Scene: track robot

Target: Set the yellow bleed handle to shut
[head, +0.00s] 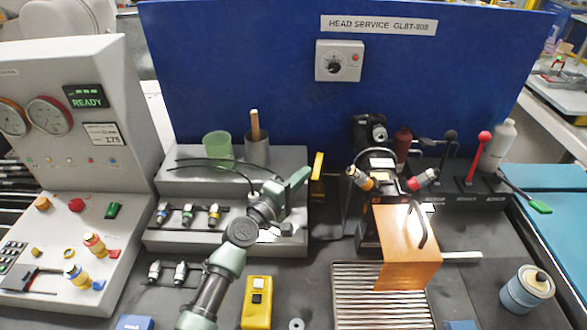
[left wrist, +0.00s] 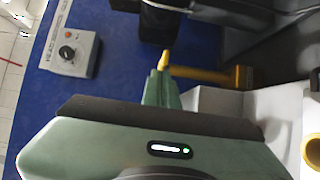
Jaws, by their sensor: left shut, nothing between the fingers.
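The yellow bleed handle (head: 318,174) stands roughly upright in the head view, against the blue panel between the grey stepped block and the black machine. My left gripper (head: 301,176) is shut and empty, just left of the handle. In the left wrist view its green fingertips (left wrist: 158,78) are close beside the handle's free end; I cannot tell whether they touch. My right gripper is not in view.
A green cup (head: 217,147) and a grey cup (head: 257,150) stand on the stepped block (head: 180,180). The black machine with an orange guard (head: 405,235) is right of the handle. A dial box (head: 339,61) is on the blue panel (head: 240,70).

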